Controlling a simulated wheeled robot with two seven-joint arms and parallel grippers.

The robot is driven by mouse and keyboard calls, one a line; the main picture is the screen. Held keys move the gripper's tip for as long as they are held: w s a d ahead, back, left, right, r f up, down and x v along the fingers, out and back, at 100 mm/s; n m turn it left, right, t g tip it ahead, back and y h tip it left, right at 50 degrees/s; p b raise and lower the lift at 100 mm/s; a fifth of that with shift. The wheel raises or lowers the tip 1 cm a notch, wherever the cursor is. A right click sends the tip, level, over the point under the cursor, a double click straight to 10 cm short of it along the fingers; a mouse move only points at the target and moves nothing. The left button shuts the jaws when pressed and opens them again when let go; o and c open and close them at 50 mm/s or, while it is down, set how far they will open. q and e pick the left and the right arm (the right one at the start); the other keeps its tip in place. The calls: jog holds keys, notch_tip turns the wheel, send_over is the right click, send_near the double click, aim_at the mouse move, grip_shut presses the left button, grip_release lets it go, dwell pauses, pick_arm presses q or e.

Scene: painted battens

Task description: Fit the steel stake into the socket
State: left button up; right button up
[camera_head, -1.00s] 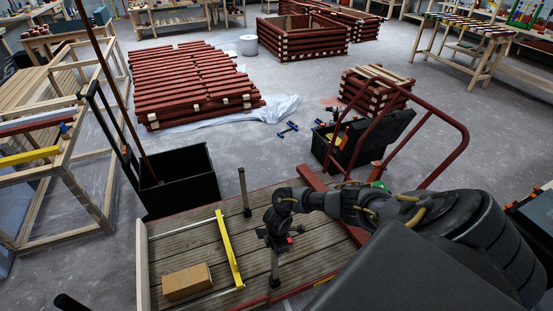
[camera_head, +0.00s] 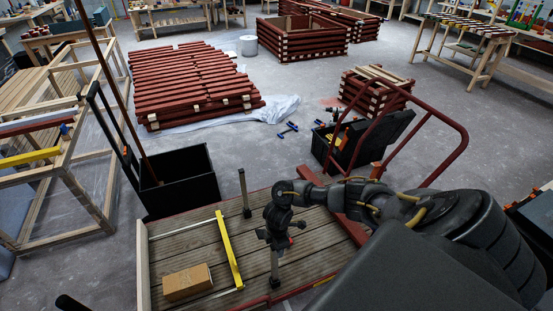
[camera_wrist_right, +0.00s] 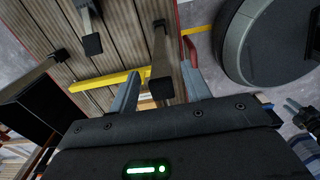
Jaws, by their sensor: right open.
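My right gripper (camera_head: 275,248) is over the slatted cart deck, pointing down. A dark upright steel stake (camera_head: 274,270) stands just beneath it. In the right wrist view the open fingers (camera_wrist_right: 160,90) lie either side of a stake's square dark end (camera_wrist_right: 160,92); I cannot tell whether they touch it. Another upright steel post (camera_head: 244,192) stands toward the deck's back edge. The wrist view shows further dark-ended posts, one of them at the top (camera_wrist_right: 91,43). Which post the socket belongs to, and the socket itself, I cannot make out. My left gripper is not in view.
A yellow bar (camera_head: 229,248) and a cardboard box (camera_head: 187,282) are on the cart deck (camera_head: 185,240), left of the gripper. A black bin (camera_head: 180,182) stands behind it. A red tubular handle (camera_head: 450,125) rises at the right. The grey floor beyond is partly clear.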

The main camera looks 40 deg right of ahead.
notch_tip(320, 180, up, 7)
jog(key=shift+p, duration=0.6)
dwell(0.3)
